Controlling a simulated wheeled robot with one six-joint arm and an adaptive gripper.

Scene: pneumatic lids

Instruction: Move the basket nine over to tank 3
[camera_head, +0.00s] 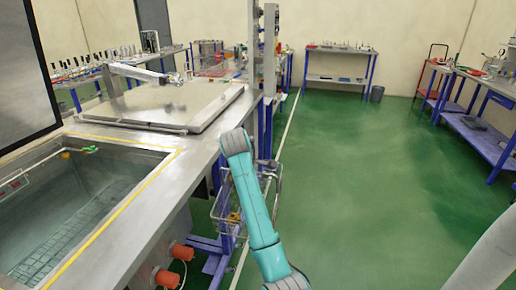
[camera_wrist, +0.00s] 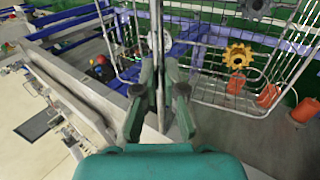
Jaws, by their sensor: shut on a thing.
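A wire basket (camera_head: 228,207) hangs beside the counter's right edge, partly hidden behind my teal arm in the head view. The basket also shows in the wrist view (camera_wrist: 205,100), with a yellow gear (camera_wrist: 238,55) and a grey gear (camera_wrist: 254,7) in it. My gripper (camera_wrist: 160,88) is shut on the basket's upright metal handle (camera_wrist: 156,30). An open tank (camera_head: 75,210) with liquid is at the left. A tank behind it is covered by a flat lid (camera_head: 165,103). I see no readable numbers on basket or tanks.
Orange knobs (camera_head: 167,279) stick out from the counter's front. A tall post (camera_head: 268,70) stands beyond the lidded tank. Blue-framed benches (camera_head: 340,65) stand at the back and right. The green floor (camera_head: 370,170) right of the counter is clear.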

